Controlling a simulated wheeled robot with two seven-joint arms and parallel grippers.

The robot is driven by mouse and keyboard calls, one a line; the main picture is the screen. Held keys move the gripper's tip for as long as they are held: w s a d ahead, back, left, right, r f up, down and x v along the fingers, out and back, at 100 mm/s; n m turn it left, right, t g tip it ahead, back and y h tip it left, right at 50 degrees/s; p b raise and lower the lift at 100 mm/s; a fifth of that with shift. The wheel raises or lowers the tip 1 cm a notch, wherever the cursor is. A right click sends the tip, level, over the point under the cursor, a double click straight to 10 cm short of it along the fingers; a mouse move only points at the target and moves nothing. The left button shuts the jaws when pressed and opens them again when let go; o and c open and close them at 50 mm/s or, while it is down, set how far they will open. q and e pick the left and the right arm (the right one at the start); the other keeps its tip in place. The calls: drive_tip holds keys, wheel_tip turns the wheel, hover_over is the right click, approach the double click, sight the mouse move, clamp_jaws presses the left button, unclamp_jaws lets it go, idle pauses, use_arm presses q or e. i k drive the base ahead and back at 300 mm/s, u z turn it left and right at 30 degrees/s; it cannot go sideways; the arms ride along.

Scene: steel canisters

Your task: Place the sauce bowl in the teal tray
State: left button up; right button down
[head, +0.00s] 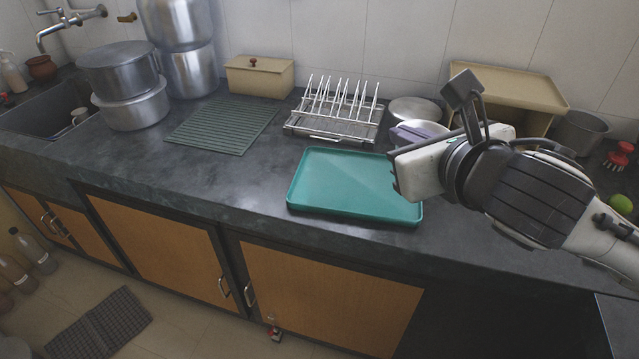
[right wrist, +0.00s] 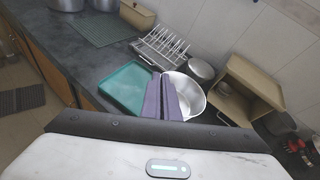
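The sauce bowl (right wrist: 192,94) is a round, shiny steel bowl in the right wrist view. In the head view my right gripper mostly hides it. My right gripper (right wrist: 164,84) has its two purple fingers close together at the bowl's left rim, one over the inside and one outside, and looks shut on that rim. Whether the bowl touches the counter I cannot tell. The teal tray (head: 340,184) lies flat and empty near the counter's front edge, left of the right gripper (head: 418,132). It also shows in the right wrist view (right wrist: 124,88). My left gripper is not in view.
A steel dish rack (head: 335,112) stands behind the tray, with a round steel canister (head: 415,108) to its right. A beige open box (head: 510,90) stands at the back right. A green ribbed mat (head: 222,124) lies left of the rack. The counter left of the tray is clear.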

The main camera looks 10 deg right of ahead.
sight(323, 178)
drive_tip(key=u, duration=1.85)
drive_tip(key=i, duration=1.5)
drive_tip(key=z, duration=2.35)
